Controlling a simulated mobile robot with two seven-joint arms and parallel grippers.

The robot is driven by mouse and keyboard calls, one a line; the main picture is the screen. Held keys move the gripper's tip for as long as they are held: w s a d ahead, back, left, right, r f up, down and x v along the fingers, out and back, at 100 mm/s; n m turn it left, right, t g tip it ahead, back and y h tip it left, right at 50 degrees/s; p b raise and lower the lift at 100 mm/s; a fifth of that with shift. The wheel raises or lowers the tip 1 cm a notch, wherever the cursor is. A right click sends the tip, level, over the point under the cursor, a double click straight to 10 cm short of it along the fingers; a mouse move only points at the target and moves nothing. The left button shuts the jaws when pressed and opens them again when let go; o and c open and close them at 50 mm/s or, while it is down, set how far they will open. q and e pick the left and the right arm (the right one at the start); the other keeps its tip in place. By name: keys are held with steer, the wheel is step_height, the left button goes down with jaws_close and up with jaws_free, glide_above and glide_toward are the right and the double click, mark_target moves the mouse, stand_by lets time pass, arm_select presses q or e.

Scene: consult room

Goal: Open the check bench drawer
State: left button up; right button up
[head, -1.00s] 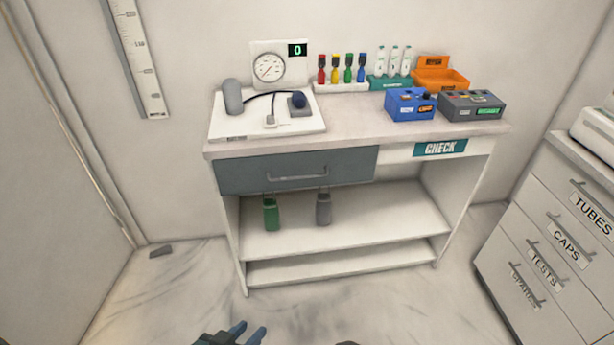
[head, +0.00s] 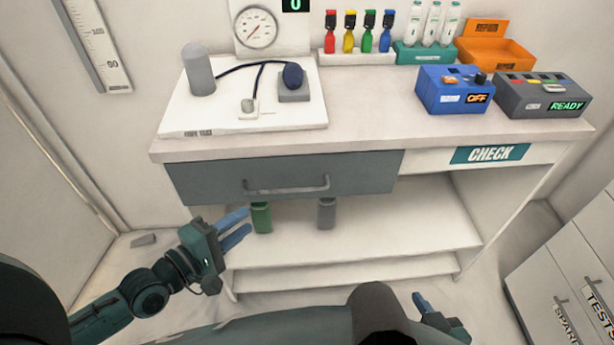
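The check bench drawer (head: 215,181) has a grey front and sits under the left part of the bench top. It looks shut, its front in line with the bench. Its bar handle (head: 287,191) is horizontal across the middle of the front. My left gripper (head: 249,222) is in front of and below the drawer, left of the handle and apart from it. Its two blue fingers are spread a little with nothing between them. My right gripper (head: 424,303) is low, at the bottom edge right of centre. It is partly hidden, so its opening is unclear.
The bench top (head: 370,122) carries a blood pressure set on a white board (head: 180,122), a blue box (head: 432,98), a grey box (head: 520,101) and an orange tray (head: 485,52). Green (head: 261,218) and grey (head: 326,214) bottles stand on the shelf below. A drawer cabinet (head: 550,265) stands right.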

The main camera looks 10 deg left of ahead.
mark_target(287, 191)
arm_select(q)
steer(key=x, duration=1.3)
steer(key=shift+w+d+b, duration=0.15)
steer(key=shift+w+b, duration=0.05)
steer(key=shift+b, duration=0.1)
steer(key=shift+c, duration=0.4)
jaws_close()
